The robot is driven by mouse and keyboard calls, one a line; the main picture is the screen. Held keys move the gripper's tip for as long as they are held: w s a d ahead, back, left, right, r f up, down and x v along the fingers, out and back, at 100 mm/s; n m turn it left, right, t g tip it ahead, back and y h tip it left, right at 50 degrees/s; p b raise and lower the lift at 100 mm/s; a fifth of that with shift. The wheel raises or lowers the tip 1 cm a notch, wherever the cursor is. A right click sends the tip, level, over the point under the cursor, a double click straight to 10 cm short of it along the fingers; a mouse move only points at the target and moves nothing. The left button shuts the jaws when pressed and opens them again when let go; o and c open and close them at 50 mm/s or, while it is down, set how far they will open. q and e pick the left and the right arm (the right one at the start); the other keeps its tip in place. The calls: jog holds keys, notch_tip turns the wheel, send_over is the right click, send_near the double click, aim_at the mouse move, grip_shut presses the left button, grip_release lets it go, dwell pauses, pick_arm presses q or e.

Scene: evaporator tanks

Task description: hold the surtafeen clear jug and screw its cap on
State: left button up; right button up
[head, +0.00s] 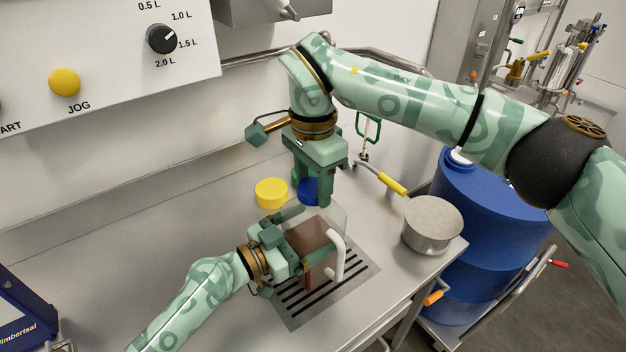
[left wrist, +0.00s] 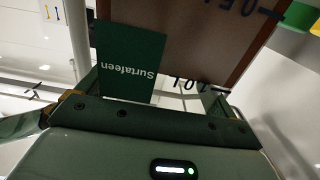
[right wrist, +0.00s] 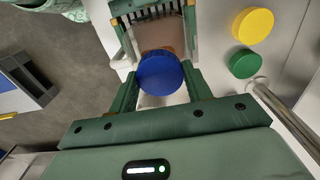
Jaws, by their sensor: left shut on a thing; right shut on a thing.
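The clear jug (head: 308,238) holds brown liquid and stands upright over the slotted drain, its white handle (head: 337,256) to the right. My left gripper (head: 281,252) is shut on the jug's side. The left wrist view shows the green Surtafeen label (left wrist: 128,62) and brown contents (left wrist: 205,35) close up between the fingers. My right gripper (head: 312,198) points down over the jug, shut on the blue cap (head: 308,189). In the right wrist view the blue cap (right wrist: 160,74) sits between the fingertips, over the jug's top. The cap hides the neck, so I cannot tell whether they touch.
A yellow cap (head: 271,192) lies on the steel table behind the jug, with a green cap (right wrist: 245,63) beside it. A blue drum (head: 490,230) is beyond the table edge.

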jog(key=m, duration=0.6)
jog(key=shift+m, duration=0.3)
jog(key=m, duration=0.6)
jog(key=shift+w, duration=0.1)
jog(key=m, duration=0.9)
jog(key=shift+m, duration=0.3)
jog(key=m, duration=0.8)
jog(key=shift+m, duration=0.3)
jog(key=o, duration=1.1)
jog(key=shift+o, duration=0.2)
